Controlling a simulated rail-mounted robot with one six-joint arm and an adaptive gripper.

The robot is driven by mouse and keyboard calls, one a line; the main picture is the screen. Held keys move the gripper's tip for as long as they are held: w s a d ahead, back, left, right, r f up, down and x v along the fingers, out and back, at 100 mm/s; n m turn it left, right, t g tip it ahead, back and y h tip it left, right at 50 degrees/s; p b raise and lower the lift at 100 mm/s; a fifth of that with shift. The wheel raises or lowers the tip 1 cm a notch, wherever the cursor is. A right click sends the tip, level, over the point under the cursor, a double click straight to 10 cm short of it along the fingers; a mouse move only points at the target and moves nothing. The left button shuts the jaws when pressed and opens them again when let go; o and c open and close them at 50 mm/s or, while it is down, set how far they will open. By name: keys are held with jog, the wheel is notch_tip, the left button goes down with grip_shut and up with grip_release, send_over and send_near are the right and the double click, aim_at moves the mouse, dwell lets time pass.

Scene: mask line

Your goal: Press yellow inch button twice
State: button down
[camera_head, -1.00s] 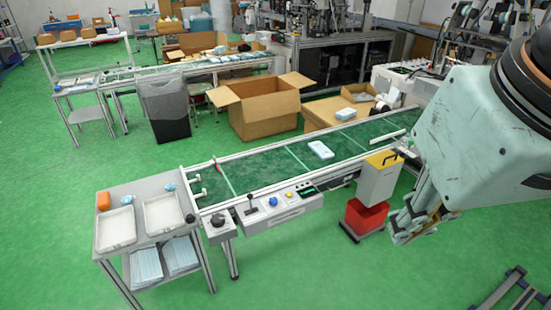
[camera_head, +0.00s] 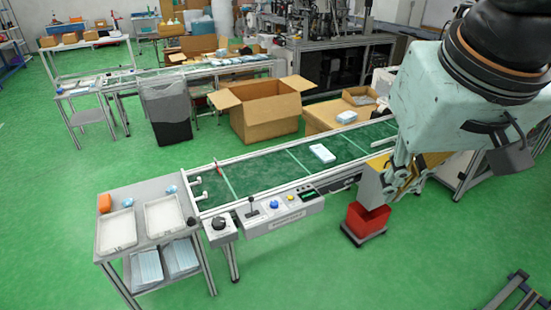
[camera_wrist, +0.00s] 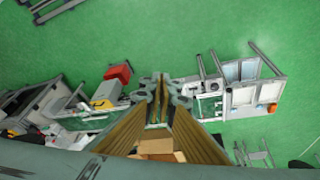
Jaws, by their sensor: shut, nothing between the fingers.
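The yellow button (camera_head: 290,197) is a small round cap on the grey control panel (camera_head: 290,215) at the front edge of the conveyor. It sits between a blue button (camera_head: 273,204) and a small dark display with green marks (camera_head: 308,192). My gripper (camera_head: 372,198) points down, to the right of the panel and apart from it, in front of the yellow-topped box. In the wrist view my gripper (camera_wrist: 160,88) is shut with nothing in it. Its fingers cover the middle there, and I cannot make out the yellow button.
A black lever (camera_head: 252,207) stands left of the blue button. A white pack (camera_head: 322,153) lies on the green conveyor belt (camera_head: 265,172). A red bin (camera_head: 366,221) stands on the floor below my gripper. A grey cart with trays (camera_head: 140,210) is at the left.

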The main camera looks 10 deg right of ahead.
jog(key=w+d+f+m+t, duration=0.1)
jog(key=w+f, duration=0.1)
jog(key=w, duration=1)
jog(key=w+d+f, duration=0.2)
jog(key=w, duration=1)
jog(key=w+d+f+m+t, duration=0.1)
jog(key=w+f, duration=0.2)
jog(key=w, duration=0.8)
jog(key=w+a+f+t+p, duration=0.1)
jog(key=w+f, duration=1.1)
jog(key=w, duration=0.5)
jog(key=w+a+f+y, duration=0.1)
jog(key=w+a+f, duration=0.1)
jog(key=f, duration=0.8)
jog(key=w+a+f+y, duration=0.2)
jog(key=w+f, duration=0.3)
jog(key=f, duration=0.5)
jog(key=w+a+f+m+y, duration=0.1)
jog(key=w+a+f, duration=0.2)
jog(key=f, duration=0.6)
jog(key=shift+w+a+f+t+y+p, duration=0.35)
jog(key=shift+w+f+t+y+p, duration=0.05)
jog(key=shift+w, duration=0.25)
jog(key=shift+f, duration=0.25)
